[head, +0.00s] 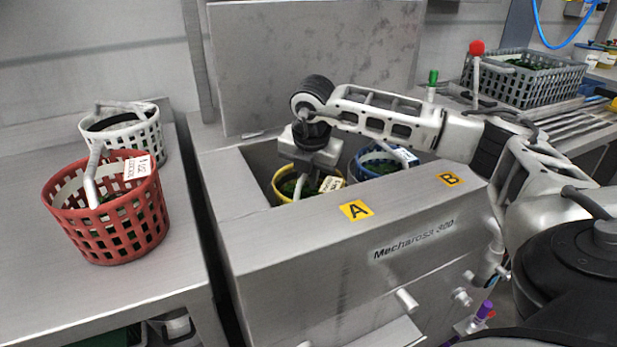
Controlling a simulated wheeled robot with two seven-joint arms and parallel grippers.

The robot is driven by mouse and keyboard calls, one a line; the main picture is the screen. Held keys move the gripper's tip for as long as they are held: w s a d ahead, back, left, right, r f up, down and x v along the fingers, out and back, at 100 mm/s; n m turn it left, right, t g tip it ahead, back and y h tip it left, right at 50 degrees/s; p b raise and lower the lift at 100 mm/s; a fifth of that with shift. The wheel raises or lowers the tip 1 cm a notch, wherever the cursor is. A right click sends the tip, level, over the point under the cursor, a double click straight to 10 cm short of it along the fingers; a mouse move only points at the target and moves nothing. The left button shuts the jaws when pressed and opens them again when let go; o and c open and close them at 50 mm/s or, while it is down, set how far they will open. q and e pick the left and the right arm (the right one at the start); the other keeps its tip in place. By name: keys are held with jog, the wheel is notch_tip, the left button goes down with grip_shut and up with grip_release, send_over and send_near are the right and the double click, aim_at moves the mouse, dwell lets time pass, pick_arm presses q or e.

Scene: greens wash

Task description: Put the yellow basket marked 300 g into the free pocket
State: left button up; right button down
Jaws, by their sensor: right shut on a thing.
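The yellow basket (281,194) is down inside the steel washer at pocket A, with greens in it and a white tag (331,184) on its rim. Only its upper rim shows; the front wall hides the rest. My right gripper (299,186) points down over the basket and is shut on its handle, near the rim. The writing on the tag is too small to read. A blue basket (364,172) sits in pocket B to the right, partly behind my right arm. My left gripper is not in view.
A red basket (107,228) with a tag and a white basket (151,131) stand on the left table. The washer lid (315,60) stands open behind the pockets. A grey crate (545,83) of greens and a red-topped lever (477,48) are at the back right.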

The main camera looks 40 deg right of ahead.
jog(key=c, duration=1.9)
grip_release()
jog(key=shift+f, duration=0.1)
jog(key=o, duration=0.4)
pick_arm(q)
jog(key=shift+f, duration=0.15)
